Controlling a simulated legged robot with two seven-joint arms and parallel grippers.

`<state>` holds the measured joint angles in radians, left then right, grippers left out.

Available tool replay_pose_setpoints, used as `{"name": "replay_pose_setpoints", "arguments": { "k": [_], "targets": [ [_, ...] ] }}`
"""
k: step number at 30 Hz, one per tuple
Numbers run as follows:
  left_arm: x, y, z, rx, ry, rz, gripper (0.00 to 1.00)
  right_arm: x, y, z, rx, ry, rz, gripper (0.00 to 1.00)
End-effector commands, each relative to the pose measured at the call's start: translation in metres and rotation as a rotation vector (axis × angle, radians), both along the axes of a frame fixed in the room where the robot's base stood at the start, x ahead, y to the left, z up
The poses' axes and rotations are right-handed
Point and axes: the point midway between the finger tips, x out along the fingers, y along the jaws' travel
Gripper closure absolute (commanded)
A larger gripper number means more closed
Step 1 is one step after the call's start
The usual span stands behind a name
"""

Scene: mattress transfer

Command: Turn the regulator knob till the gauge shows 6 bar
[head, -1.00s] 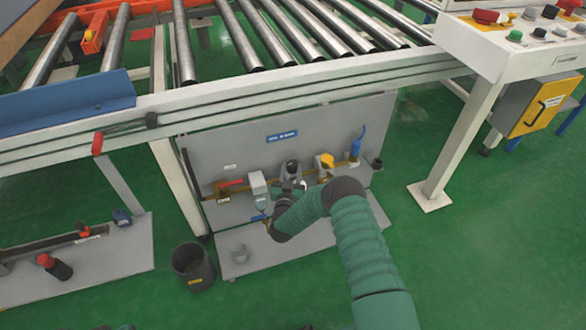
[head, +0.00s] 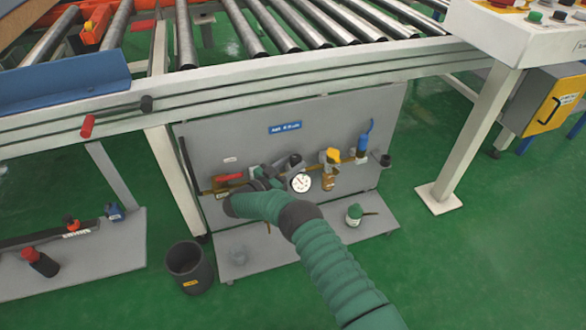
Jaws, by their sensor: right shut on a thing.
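The pressure gauge (head: 300,182) is a small white dial on the grey panel under the roller conveyor. It faces me, but its needle and numbers are too small to read. The dark regulator knob (head: 294,160) sits just above and left of the gauge, partly hidden. My right gripper (head: 279,168) reaches in from below, left of the gauge, and is shut on the knob; my green arm hides much of the contact. My left gripper is out of view.
The grey panel (head: 230,140) also carries a yellow-topped unit (head: 332,157), a blue fitting (head: 363,140) and a red lever (head: 229,177). A green-topped item (head: 354,214) stands on the lower shelf (head: 300,245). A dark bin (head: 190,266) stands left. The conveyor rail overhangs the panel.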

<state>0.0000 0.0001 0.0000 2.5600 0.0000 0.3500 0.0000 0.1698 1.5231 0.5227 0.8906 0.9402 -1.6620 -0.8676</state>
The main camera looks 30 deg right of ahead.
Motion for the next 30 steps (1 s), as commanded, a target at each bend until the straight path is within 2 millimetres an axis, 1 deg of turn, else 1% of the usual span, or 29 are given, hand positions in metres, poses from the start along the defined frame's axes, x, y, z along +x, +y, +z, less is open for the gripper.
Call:
{"name": "replay_pose_setpoints", "arguments": {
  "k": [12,13,18,26,29,30],
  "targets": [
    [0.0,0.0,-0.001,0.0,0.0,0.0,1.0,0.002,0.0,0.003,-0.004,-0.002,-0.004,1.0],
    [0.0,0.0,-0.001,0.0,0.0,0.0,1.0,0.002,0.0,0.003,-0.003,-0.003,-0.004,0.61],
    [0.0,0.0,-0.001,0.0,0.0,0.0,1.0,0.001,0.0,0.002,-0.003,-0.002,-0.005,0.41],
    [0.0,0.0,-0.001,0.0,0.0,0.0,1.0,0.001,0.0,0.001,-0.002,-0.001,-0.006,0.41],
    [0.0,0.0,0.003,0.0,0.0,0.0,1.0,0.0,0.006,0.003,-0.001,0.0,-0.005,0.41],
    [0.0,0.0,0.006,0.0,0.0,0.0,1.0,-0.001,0.012,0.003,-0.001,0.001,-0.004,0.41]
  ]
}}
